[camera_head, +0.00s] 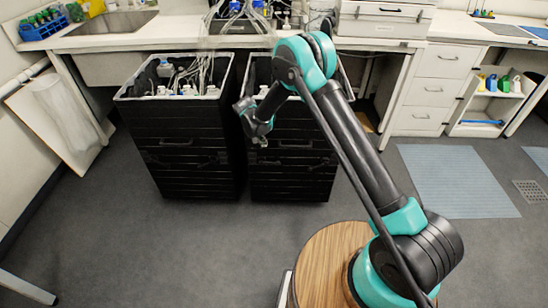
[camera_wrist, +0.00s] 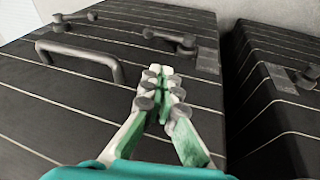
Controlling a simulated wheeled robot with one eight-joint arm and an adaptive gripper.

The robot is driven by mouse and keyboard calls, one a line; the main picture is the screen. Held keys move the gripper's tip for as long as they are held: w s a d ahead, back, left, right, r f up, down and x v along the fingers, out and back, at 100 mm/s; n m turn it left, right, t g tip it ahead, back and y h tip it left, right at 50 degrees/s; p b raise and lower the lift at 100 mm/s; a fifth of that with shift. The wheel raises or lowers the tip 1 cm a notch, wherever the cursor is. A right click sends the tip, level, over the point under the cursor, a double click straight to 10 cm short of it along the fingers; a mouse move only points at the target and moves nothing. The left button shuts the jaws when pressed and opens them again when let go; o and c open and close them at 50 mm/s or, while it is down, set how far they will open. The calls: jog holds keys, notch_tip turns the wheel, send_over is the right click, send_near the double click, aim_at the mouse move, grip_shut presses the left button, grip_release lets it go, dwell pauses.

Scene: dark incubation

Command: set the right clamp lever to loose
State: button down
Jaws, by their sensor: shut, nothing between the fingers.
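Two black slatted bins stand under the bench in the head view, a left bin (camera_head: 193,190) and a right bin (camera_head: 290,185). Each front has a bar handle and small clamp levers, dim there. In the wrist view, one black panel (camera_wrist: 90,118) fills most of the frame. It carries a bar handle (camera_wrist: 82,62) and two dark clamp levers, one at the far left (camera_wrist: 75,20) and one nearer my gripper (camera_wrist: 172,40). I cannot tell which is the task's right lever. My gripper (camera_wrist: 163,72) is shut, empty, and apart from both levers. It also shows before the right bin (camera_head: 262,142).
A second slatted panel (camera_wrist: 285,120) with another lever (camera_wrist: 307,76) lies across a narrow gap. White drawers (camera_head: 437,90) and the bench top (camera_head: 190,35) stand behind. Both bins are open on top, with bottles and tubing inside. The grey floor (camera_head: 190,240) in front is clear.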

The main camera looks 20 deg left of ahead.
send_near(275, 163)
jog(key=w+f, duration=0.1)
jog(key=w+a+f, duration=0.1)
jog(key=w, duration=0.1)
jog(key=shift+f, duration=0.35)
jog(key=shift+d+f, duration=0.75)
jog(key=shift+f, duration=0.15)
jog(key=shift+d+f, duration=0.45)
jog(key=shift+f, duration=0.1)
jog(key=shift+d+f, duration=0.3)
jog(key=shift+f, duration=0.15)
jog(key=v, duration=1.2)
